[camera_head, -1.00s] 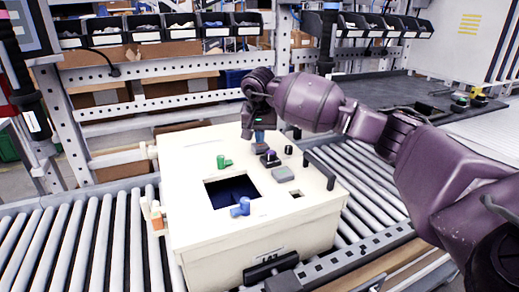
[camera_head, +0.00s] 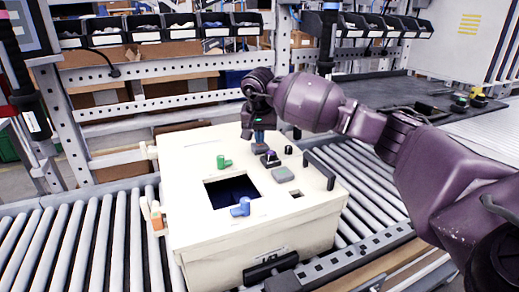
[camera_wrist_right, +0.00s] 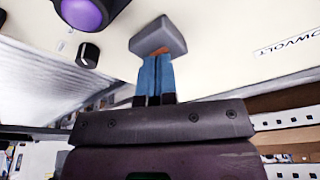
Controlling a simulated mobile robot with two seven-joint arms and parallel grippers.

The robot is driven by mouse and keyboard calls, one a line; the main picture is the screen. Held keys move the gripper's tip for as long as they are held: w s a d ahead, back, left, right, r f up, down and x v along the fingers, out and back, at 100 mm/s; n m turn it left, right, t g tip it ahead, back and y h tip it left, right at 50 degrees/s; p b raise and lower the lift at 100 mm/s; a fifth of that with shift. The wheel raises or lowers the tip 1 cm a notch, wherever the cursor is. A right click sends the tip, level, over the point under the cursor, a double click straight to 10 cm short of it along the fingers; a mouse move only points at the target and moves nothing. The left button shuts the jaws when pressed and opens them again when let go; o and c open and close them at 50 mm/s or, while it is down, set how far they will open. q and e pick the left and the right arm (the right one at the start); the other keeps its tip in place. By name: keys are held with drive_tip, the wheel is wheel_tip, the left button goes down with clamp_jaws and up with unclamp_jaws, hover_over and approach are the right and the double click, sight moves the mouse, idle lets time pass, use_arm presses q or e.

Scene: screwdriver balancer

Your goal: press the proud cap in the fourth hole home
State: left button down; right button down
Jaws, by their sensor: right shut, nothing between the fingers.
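The cream box (camera_head: 190,185) stands on the roller conveyor, with several caps and knobs on its top. My right gripper (camera_head: 259,136) points down at the far part of the top, its blue fingers shut and empty. A grey cap (camera_head: 258,147) lies directly under the fingertips; it also shows in the right wrist view (camera_wrist_right: 153,35). There the fingers (camera_wrist_right: 156,75) end at the cap, with a sliver of orange at its edge. They look to be touching it, but I cannot tell how far it stands up. Which hole is the fourth is not clear. My left gripper is out of view.
A purple-topped black button (camera_head: 270,157) and a black knob (camera_head: 288,150) sit close to the gripper. A second grey cap (camera_head: 283,174), a square opening (camera_head: 232,190), a green knob (camera_head: 222,162) and a black handle (camera_head: 318,169) are also on the box.

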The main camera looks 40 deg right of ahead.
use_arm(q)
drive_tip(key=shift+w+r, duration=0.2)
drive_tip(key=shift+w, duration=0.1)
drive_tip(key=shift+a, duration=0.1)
use_arm(e)
drive_tip(key=shift+f, duration=0.1)
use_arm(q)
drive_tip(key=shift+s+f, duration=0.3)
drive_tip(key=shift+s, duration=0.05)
use_arm(e)
drive_tip(key=shift+f, duration=0.25)
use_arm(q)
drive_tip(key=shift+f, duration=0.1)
use_arm(e)
drive_tip(key=shift+f, duration=0.3)
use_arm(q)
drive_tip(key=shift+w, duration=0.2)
use_arm(e)
drive_tip(key=shift+r, duration=0.8)
drive_tip(key=shift+r+p, duration=0.35)
drive_tip(key=shift+r, duration=1.4)
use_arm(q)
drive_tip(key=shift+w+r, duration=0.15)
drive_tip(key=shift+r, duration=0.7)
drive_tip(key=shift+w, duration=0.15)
